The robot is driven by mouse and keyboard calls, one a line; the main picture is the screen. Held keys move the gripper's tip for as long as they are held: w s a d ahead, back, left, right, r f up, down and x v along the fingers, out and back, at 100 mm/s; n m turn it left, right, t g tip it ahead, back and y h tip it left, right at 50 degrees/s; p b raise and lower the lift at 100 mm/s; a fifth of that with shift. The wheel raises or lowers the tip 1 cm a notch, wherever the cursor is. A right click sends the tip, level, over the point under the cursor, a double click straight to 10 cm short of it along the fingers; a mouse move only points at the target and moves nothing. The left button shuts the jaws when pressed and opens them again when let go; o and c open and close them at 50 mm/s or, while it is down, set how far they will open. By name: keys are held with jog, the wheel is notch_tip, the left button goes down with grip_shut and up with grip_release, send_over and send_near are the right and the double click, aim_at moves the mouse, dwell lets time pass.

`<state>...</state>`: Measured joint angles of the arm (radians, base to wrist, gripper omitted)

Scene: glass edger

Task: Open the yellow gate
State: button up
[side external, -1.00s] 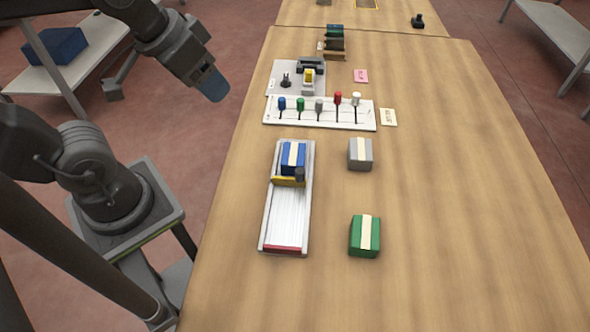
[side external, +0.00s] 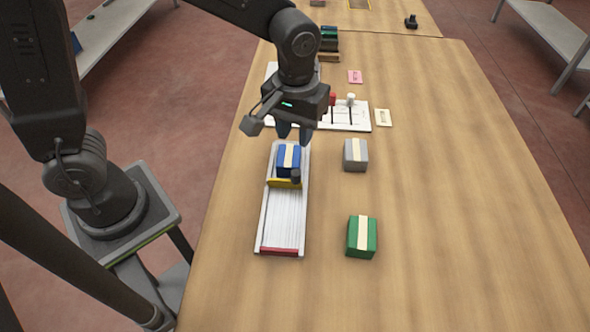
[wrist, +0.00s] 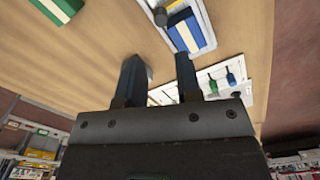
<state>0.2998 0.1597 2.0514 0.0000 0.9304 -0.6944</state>
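The yellow gate (side external: 281,183) is a low bar across the white track (side external: 283,222), in front of a blue box with a cream band (side external: 281,160). A dark knob (side external: 296,175) stands at the gate's right end. In the wrist view, a little of the yellow gate (wrist: 174,4) shows at the top, with the knob (wrist: 160,17) and the blue box (wrist: 183,33) near it. My gripper (side external: 294,134) points down above the far end of the track, beyond the blue box. Its fingers (wrist: 158,65) are apart with nothing between them.
A grey box (side external: 355,163) and a green box (side external: 353,237) stand right of the track. Behind my gripper is a white panel with coloured levers (side external: 360,117), partly hidden by my arm. The right side of the table is clear.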

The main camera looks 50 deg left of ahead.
aim_at(295, 173)
notch_tip(295, 173, down, 12)
jog(key=shift+r, duration=0.2)
grip_shut()
dwell(0.4)
